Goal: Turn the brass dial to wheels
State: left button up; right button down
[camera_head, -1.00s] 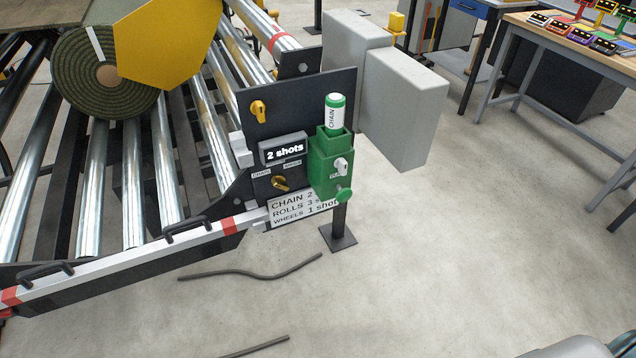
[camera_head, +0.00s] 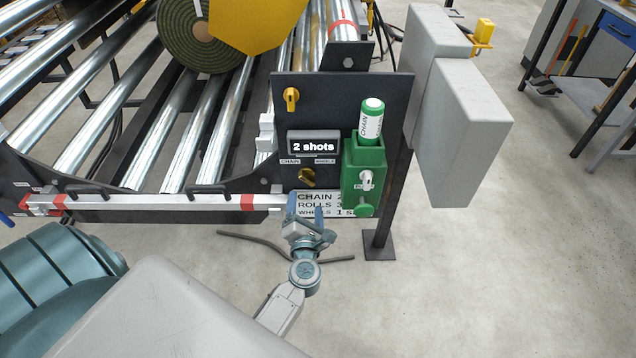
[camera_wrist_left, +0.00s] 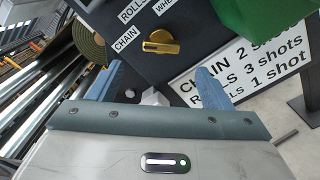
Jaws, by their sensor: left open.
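The brass dial (camera_head: 307,178) sits on the dark panel (camera_head: 340,100), below the display reading "2 shots" (camera_head: 313,145). In the left wrist view the dial (camera_wrist_left: 160,47) has its pointed handle lying roughly sideways, near the labels CHAIN, ROLLS and a partly cut WHEELS label. My left gripper (camera_head: 306,215) is just below the dial, in front of the instruction sign (camera_head: 318,203). It is open and empty; in the left wrist view its blue fingers (camera_wrist_left: 158,85) point toward the panel, with the dial beyond their tips and apart from them. My right gripper is not seen.
A green holder (camera_head: 362,170) with a green-capped CHAIN canister (camera_head: 371,119) stands right of the dial. A yellow knob (camera_head: 291,98) is above the display. Grey boxes (camera_head: 460,130) stand to the right. A white rail (camera_head: 160,202) runs left of the sign.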

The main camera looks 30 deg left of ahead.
aim_at(307, 182)
pick_arm(q)
jog(key=p+x, duration=0.1)
jog(key=x, duration=0.7)
jog(key=shift+w+d, duration=0.1)
jog(key=shift+d, duration=0.05)
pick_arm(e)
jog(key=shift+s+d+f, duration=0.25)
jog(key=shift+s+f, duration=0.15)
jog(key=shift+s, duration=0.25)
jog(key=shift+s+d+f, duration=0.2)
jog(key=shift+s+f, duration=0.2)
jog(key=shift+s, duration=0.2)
pick_arm(q)
jog(key=shift+c, duration=0.2)
jog(key=c, duration=0.9)
